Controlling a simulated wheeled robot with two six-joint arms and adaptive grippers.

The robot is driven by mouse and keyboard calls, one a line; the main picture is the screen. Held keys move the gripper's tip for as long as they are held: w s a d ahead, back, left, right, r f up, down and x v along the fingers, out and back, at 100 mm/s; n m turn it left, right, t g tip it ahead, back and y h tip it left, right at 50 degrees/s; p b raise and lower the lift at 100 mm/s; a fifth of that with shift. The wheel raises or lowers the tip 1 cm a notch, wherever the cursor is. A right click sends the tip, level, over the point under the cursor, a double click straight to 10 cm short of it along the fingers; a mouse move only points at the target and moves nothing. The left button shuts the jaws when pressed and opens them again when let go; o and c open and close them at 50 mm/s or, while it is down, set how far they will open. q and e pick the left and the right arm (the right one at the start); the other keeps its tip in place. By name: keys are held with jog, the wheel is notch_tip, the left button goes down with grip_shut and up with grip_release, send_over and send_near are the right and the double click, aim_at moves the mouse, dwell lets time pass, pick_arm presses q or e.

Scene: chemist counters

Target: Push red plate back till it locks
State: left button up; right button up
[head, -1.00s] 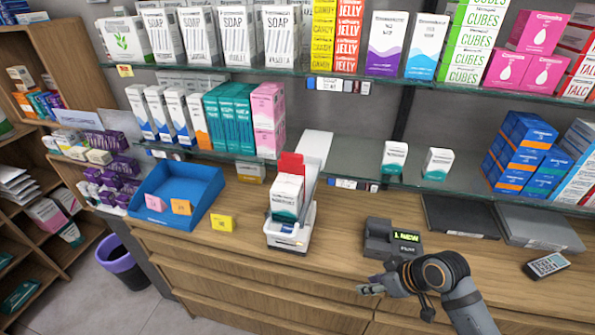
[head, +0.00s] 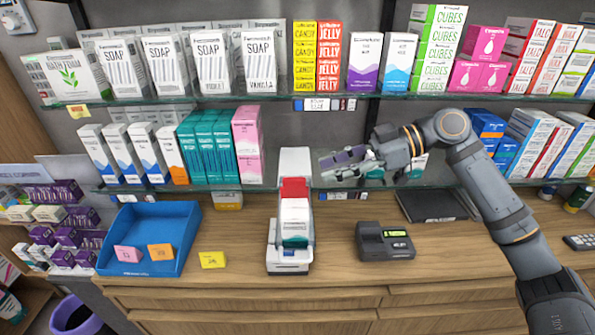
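The red plate (head: 294,188) stands upright at the back of a small white dispenser (head: 288,262) on the counter. In front of the plate, a stack of white and teal boxes (head: 296,222) fills the dispenser. A pale upright panel (head: 295,163) rises behind the plate. My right gripper (head: 325,168) is raised just right of this panel, a little above and to the right of the red plate, apart from it. Its fingers look spread and empty. Whether the plate is locked cannot be seen. My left gripper is not in view.
A glass shelf (head: 150,187) with boxes runs behind the dispenser. A blue tray (head: 185,215) and a yellow card (head: 212,260) are to the left. A dark display device (head: 385,243) stands to the right. The counter in front of the dispenser is clear.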

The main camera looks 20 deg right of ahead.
aim_at(296, 178)
jog(key=x, duration=0.2)
jog(key=p+x, duration=0.1)
jog(key=x, duration=0.2)
jog(key=r+p+x, duration=0.1)
jog(key=x, duration=0.1)
jog(key=shift+a, duration=0.6)
jog(key=shift+a+f+p, duration=0.1)
jog(key=shift+f+p, duration=0.1)
jog(key=shift+p, duration=0.2)
jog(key=shift+w+f, duration=0.1)
jog(key=shift+f, duration=0.05)
jog(key=shift+a+f, duration=0.15)
jog(key=shift+a, duration=0.05)
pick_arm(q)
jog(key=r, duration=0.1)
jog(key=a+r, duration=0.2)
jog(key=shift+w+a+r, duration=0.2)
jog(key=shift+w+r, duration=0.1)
pick_arm(e)
grip_shut()
